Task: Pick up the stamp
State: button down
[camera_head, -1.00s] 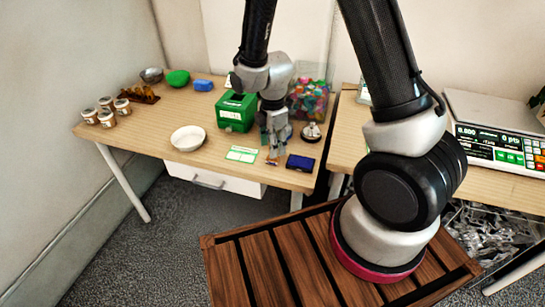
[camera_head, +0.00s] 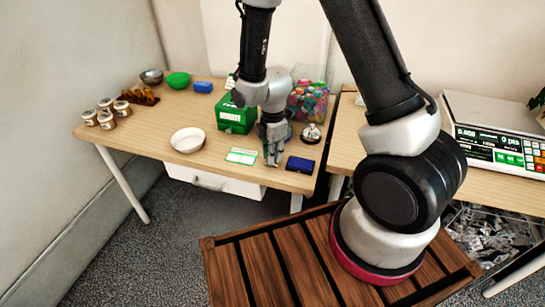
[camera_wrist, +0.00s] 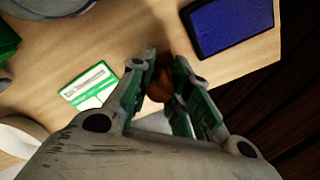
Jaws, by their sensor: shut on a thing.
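The stamp (camera_wrist: 160,87) shows in the wrist view as a small brown, rounded, wood-coloured piece between my two green-padded fingers. My gripper (camera_wrist: 163,72) is shut on it, with a finger on each side. In the head view my gripper (camera_head: 272,157) points down at the front part of the table, between a green-and-white card and a blue ink pad. There the stamp is mostly hidden by the fingers. I cannot tell whether its base touches the table.
The blue ink pad (camera_head: 300,164) lies right of my gripper; the card (camera_head: 241,156) lies left. A green box (camera_head: 236,117), a clear bin of colourful items (camera_head: 308,101) and a bell (camera_head: 311,134) stand close by. A white bowl (camera_head: 187,140) sits further left.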

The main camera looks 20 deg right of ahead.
jog(key=shift+r, duration=0.15)
notch_tip(320, 180, up, 10)
jog(key=shift+f, duration=0.1)
jog(key=c, duration=2.2)
grip_release()
